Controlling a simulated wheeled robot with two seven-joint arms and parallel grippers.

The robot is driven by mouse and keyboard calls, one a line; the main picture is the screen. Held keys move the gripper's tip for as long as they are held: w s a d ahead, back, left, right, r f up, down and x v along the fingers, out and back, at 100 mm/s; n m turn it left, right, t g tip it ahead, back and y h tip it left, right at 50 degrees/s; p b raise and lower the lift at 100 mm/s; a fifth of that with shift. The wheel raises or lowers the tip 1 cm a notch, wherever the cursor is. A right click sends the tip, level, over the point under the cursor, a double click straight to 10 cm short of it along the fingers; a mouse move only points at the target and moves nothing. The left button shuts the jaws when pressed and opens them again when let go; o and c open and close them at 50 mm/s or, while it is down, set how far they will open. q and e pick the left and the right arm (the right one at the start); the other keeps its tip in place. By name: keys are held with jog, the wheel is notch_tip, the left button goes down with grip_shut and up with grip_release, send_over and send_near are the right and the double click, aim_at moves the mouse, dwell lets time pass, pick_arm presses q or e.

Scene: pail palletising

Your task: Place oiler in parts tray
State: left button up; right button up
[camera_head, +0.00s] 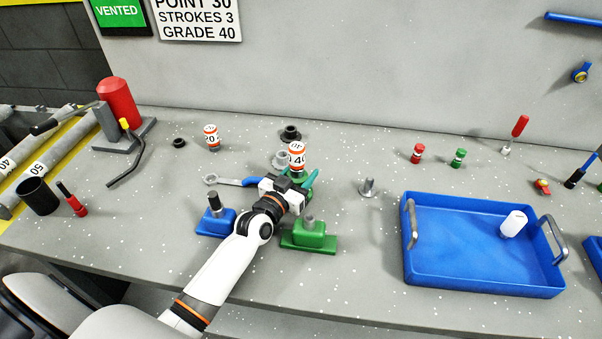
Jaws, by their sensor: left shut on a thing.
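A small white canister with orange bands, marked 40 (297,156), stands upright at the jaws of my left gripper (292,184). It appears to be the oiler. The gripper is shut on it, and its lower part is mostly hidden by the jaws. A similar canister marked 20 (211,136) stands on the bench further left. The blue parts tray (470,282) with grey handles is on the right and holds a white cylinder (513,223). My right gripper is out of view.
A green block (318,243) and a blue block (212,226) with posts stand near my left arm. A grey bolt-like part (367,187) stands left of the tray. A red cylinder (118,102) is at far left.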

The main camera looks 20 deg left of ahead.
pick_arm(q)
jog(key=o, duration=1.2)
jog(key=shift+o, duration=0.2)
